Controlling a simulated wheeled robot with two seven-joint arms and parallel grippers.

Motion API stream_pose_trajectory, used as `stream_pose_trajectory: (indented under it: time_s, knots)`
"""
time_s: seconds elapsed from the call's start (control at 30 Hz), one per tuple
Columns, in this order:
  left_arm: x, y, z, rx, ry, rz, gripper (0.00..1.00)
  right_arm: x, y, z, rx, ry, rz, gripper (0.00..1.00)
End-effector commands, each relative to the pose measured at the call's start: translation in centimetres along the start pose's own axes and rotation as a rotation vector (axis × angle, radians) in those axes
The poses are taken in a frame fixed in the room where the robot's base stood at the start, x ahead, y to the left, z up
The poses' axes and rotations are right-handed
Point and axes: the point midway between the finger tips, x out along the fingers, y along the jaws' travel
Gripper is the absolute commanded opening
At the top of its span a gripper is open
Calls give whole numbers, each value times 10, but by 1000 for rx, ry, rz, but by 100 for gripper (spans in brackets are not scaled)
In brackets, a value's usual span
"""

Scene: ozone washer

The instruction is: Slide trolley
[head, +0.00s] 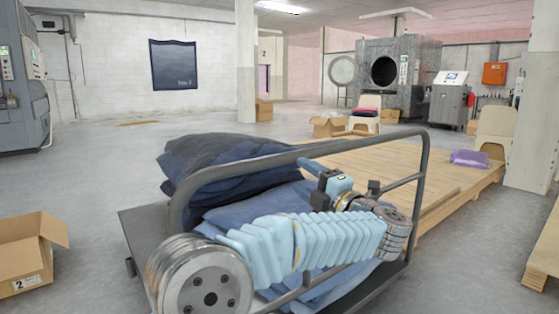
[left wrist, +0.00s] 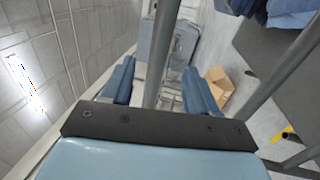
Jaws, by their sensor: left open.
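The trolley is a low cart with a grey flat deck (head: 137,237) and a dark tubular frame (head: 425,165), standing close in front of me. Dark blue folded fabric (head: 205,155) is piled on it. My left arm reaches across the frame from the left. My left gripper (head: 316,182) is near the top rail, its fingers partly hidden by the wrist. In the left wrist view its two blue fingers (left wrist: 160,88) are apart, with a grey frame bar (left wrist: 165,40) passing between them in the picture. I cannot tell whether they touch it. My right gripper is not in view.
An open cardboard box (head: 30,262) stands on the floor to the left. A low wooden platform (head: 400,160) lies just behind and right of the trolley, with purple fabric (head: 469,158) on it. A white pillar (head: 535,120) stands at right.

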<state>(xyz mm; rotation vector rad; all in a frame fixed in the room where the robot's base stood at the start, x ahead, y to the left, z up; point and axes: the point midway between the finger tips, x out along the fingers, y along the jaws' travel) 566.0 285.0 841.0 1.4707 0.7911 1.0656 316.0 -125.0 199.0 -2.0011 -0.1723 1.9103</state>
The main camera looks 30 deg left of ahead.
Motion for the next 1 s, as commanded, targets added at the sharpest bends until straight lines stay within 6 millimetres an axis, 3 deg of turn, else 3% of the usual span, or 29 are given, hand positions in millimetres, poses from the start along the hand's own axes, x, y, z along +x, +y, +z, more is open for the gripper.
stream_pose_trajectory:
  time_s: [0.3, 0.5, 0.7, 0.97, 1.0]
  knots:
    - [73, 0, 0, 4, 3, 2, 59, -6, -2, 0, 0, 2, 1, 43]
    - [107, 0, 0, 4, 0, 3, 59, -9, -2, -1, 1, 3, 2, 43]
    - [121, 0, 1, 5, -3, 3, 59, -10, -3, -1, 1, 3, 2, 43]
    - [122, 0, 1, 5, -4, 3, 59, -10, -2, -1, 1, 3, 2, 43]
    - [122, 0, 1, 6, -4, 3, 53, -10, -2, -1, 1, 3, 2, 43]
